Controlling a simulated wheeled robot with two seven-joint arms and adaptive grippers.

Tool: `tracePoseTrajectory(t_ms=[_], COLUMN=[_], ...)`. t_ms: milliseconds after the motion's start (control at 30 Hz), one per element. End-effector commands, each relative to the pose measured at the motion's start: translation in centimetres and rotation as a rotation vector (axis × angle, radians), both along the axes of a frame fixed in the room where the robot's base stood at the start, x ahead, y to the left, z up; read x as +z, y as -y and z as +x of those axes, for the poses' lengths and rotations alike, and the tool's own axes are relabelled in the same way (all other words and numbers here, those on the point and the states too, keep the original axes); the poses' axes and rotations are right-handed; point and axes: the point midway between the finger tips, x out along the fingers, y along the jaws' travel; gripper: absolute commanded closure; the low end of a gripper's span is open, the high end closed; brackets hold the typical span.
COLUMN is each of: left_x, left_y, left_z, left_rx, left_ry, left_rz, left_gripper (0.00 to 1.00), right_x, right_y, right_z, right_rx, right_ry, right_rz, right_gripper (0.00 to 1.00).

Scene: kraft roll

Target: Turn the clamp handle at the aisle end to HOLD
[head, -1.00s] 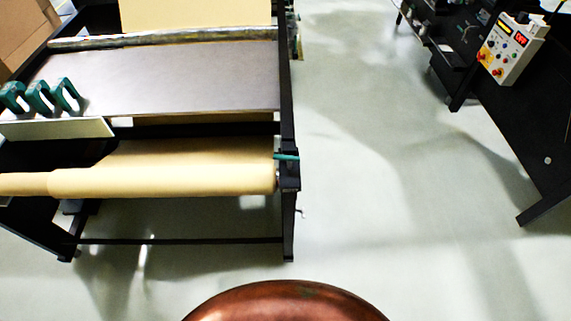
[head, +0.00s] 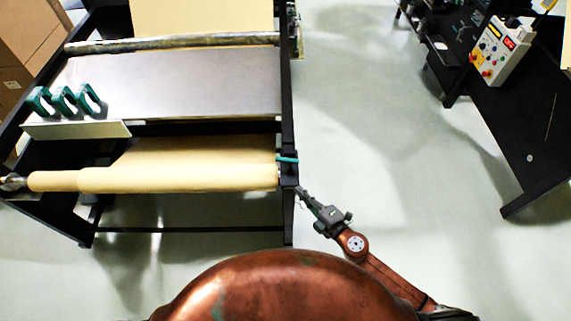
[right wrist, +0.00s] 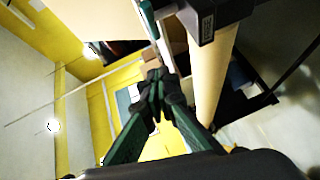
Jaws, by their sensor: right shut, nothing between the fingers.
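The clamp handle (head: 287,159) is a short teal bar on the dark block at the aisle-side end of the kraft roll (head: 180,179). It lies roughly level across the table's right post. My right gripper (head: 300,190) is just below and right of the handle, apart from it, shut and empty. In the right wrist view, the shut fingertips (right wrist: 154,72) point toward the end of the stand. A teal part, likely the handle (right wrist: 148,12), shows at the top beside the dark labelled block (right wrist: 208,18). I cannot read any HOLD mark. My left gripper is not in view.
A control box (head: 500,50) sits on a black bench (head: 505,120) at the right. The pale aisle floor (head: 380,130) between them is clear.

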Motion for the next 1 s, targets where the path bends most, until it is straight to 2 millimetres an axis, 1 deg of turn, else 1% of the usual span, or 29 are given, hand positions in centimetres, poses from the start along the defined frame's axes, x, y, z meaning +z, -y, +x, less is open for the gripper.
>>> tracePoseTrajectory(t_ms=[67,333,467,567,700,933,967,1000], left_x=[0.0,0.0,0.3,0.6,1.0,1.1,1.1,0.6], left_y=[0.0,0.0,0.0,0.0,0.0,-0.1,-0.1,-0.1], left_z=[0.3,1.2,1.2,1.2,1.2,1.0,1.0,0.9], left_rx=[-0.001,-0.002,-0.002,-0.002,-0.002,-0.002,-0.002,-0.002], left_ry=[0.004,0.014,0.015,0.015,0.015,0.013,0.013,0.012], left_rz=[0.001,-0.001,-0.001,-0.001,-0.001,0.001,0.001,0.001], left_gripper=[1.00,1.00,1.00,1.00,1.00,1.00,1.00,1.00], right_x=[0.2,0.1,0.2,0.1,-0.3,-1.1,-1.2,-1.5], right_y=[-0.1,-0.2,-0.6,-1.5,-3.1,-5.8,-6.1,-5.7], right_z=[-0.1,0.0,0.8,1.9,4.2,7.9,8.4,9.1], right_rx=[0.005,0.003,0.003,0.004,0.004,0.004,0.003,0.001], right_ry=[0.005,0.004,0.005,0.006,0.007,0.006,0.005,0.007], right_rz=[-0.001,0.000,0.000,0.000,0.000,0.000,0.000,-0.002], right_gripper=[1.00,1.00,1.00,1.00,1.00,1.00,1.00,1.00])
